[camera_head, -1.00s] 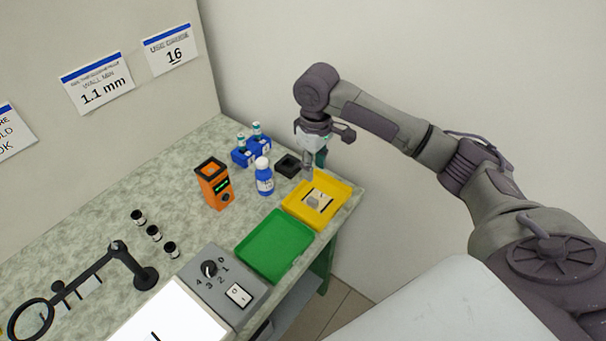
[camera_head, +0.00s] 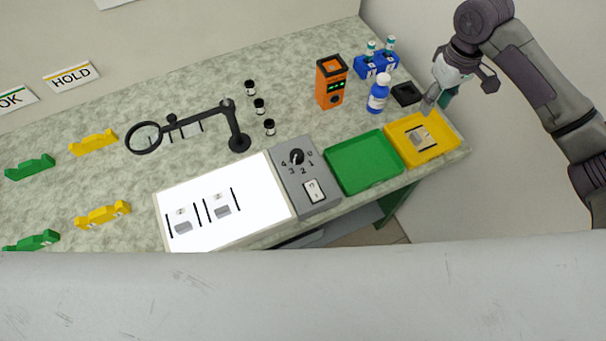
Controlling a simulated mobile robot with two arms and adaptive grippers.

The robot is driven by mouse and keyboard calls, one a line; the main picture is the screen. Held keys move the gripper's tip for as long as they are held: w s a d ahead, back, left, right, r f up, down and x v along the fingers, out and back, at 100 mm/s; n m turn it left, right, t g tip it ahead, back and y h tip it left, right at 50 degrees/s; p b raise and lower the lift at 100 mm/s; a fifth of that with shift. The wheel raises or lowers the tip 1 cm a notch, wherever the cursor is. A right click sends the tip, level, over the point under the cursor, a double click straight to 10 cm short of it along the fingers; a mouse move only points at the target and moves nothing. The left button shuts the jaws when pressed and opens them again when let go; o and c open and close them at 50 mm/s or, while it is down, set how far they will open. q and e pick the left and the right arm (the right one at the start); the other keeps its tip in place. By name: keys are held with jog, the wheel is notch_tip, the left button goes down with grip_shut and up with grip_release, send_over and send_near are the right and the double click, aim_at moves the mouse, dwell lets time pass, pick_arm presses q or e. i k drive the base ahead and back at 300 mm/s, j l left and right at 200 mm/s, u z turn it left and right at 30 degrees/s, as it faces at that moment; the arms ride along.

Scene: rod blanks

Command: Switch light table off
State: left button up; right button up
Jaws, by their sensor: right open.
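The light table (camera_head: 258,219) is a bright white lit panel at the front of the bench, with small grey pieces and black lines on it. Its grey control box (camera_head: 323,175) joins its right side. The box carries a black rotary knob (camera_head: 297,156) with numbers around it and a white rocker switch (camera_head: 314,191) below. My right gripper (camera_head: 436,104) is open over the yellow tray (camera_head: 445,158), well to the right of the box. What lies between its fingers is too small to tell. My left gripper is not in view.
A green tray (camera_head: 364,162) lies between the control box and the yellow tray. Behind stand an orange device (camera_head: 331,82), a blue bottle (camera_head: 378,93), blue vial racks (camera_head: 376,66) and a magnifier stand (camera_head: 238,142). Green and yellow holders (camera_head: 94,142) are at left.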

aim_at(312, 187)
jog(key=k+j+u, duration=0.1)
jog(key=k+j, duration=0.5)
jog(key=k, duration=0.15)
